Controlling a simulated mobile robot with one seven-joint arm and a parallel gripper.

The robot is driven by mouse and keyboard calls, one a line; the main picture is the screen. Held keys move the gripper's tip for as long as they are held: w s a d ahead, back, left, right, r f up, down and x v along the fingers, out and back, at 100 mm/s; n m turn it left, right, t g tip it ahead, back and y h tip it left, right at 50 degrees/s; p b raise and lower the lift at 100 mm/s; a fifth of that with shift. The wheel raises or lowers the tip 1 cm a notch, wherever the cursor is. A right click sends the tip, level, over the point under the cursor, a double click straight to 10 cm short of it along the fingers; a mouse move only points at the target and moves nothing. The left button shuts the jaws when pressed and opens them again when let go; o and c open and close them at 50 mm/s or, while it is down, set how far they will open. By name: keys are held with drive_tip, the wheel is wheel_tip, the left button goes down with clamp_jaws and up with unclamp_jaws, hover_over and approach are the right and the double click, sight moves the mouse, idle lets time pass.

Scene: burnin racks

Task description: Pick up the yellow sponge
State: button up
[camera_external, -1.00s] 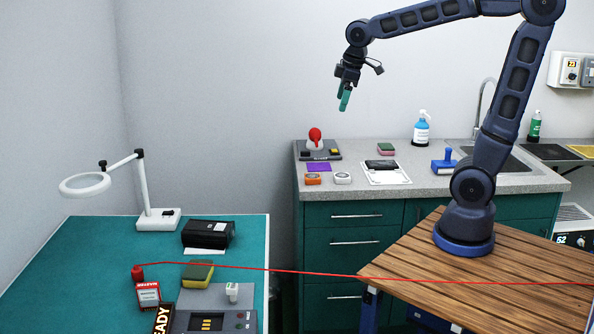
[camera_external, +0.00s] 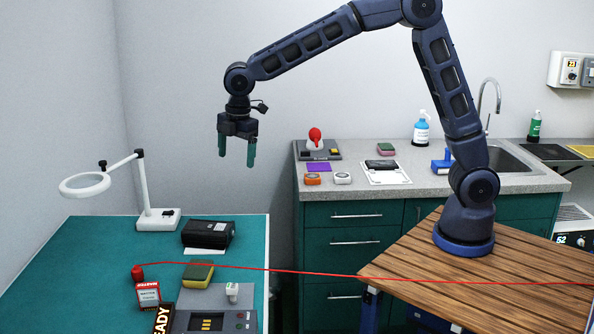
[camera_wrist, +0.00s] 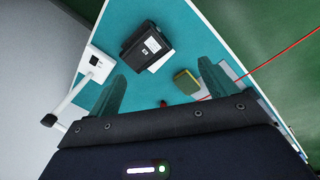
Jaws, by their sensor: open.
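The yellow sponge (camera_external: 197,274) with a green side lies on the teal table (camera_external: 75,265), at its right part in the external view. A red line passes over or just beside it. In the wrist view the sponge (camera_wrist: 187,83) shows between the fingers, close to the right finger. My gripper (camera_external: 236,160) is open and empty, pointing down, high above the table and a little right of the sponge in the external view. A second sponge (camera_external: 386,148), green and pinkish, lies on the grey counter.
A black box-like device (camera_external: 209,234) stands behind the sponge, and a grey device (camera_external: 212,318) stands in front. A red-and-white box (camera_external: 148,295) and a red spool (camera_external: 137,273) are to the left. A white magnifier lamp (camera_external: 158,218) stands at the back.

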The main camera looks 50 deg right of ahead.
drive_tip(key=s+a+f+n, duration=0.2)
drive_tip(key=a+f+n, duration=0.1)
drive_tip(key=a+f, duration=0.55)
drive_tip(key=n+g, duration=0.1)
drive_tip(key=n, duration=0.2)
hover_over(198, 269)
wheel_tip(198, 269, down, 7)
wheel_tip(198, 269, down, 10)
drive_tip(key=shift+w+r, duration=0.1)
drive_tip(key=shift+r, duration=0.05)
drive_tip(key=c, duration=1.1)
